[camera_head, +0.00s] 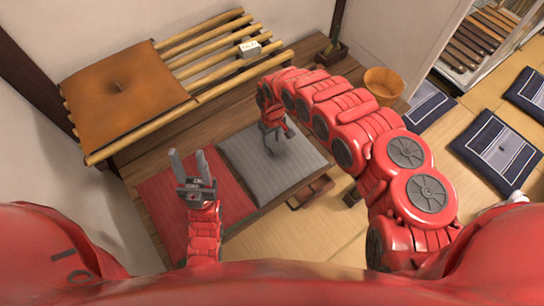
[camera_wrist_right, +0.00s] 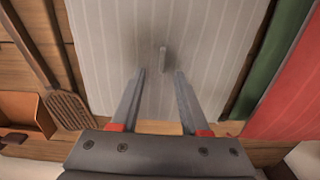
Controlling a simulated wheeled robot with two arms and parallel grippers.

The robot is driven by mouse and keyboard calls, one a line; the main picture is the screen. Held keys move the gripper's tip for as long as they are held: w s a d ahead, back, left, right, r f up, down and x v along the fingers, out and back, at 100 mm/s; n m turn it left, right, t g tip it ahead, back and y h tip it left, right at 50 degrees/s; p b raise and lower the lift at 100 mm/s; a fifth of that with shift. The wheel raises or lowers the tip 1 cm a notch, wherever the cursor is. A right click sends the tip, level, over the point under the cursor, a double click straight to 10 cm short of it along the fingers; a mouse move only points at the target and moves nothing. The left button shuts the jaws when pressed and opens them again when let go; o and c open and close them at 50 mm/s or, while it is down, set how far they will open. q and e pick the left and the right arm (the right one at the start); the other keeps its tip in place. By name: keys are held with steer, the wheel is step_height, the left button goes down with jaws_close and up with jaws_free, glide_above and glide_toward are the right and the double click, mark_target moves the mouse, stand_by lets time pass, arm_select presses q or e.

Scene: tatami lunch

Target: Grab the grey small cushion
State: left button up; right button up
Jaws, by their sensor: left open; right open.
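The grey cushion (camera_head: 286,172) lies flat on the low wooden table. In the right wrist view the striped grey cushion (camera_wrist_right: 110,35) fills the middle, with a small raised grey tab (camera_wrist_right: 163,60) on it. My right gripper (camera_head: 272,143) points down over the cushion, partly hidden by its own arm in the head view. In the right wrist view my right gripper (camera_wrist_right: 160,72) is open, its fingertips on either side just short of the tab. Whether the fingers touch the cushion is unclear. My left gripper (camera_head: 187,155) is open and empty, above the red cushion.
The red cushion (camera_head: 160,205) lies beside the grey one. A slatted bamboo rack (camera_head: 215,50) holds an orange-brown cushion (camera_head: 125,88) and a small white card box (camera_head: 250,49). A wooden bucket (camera_head: 384,82) stands right. A slotted spatula (camera_wrist_right: 68,108) lies by the grey cushion.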

mark_target(272, 149)
steer(key=shift+s+f, duration=0.1)
steer(key=shift+f, duration=0.35)
step_height(272, 149, down, 4)
steer(key=b, duration=0.3)
steer(key=shift+s+f, duration=0.15)
steer(key=shift+f, duration=0.05)
steer(key=shift+r, duration=0.15)
jaws_close()
stand_by(0.5)
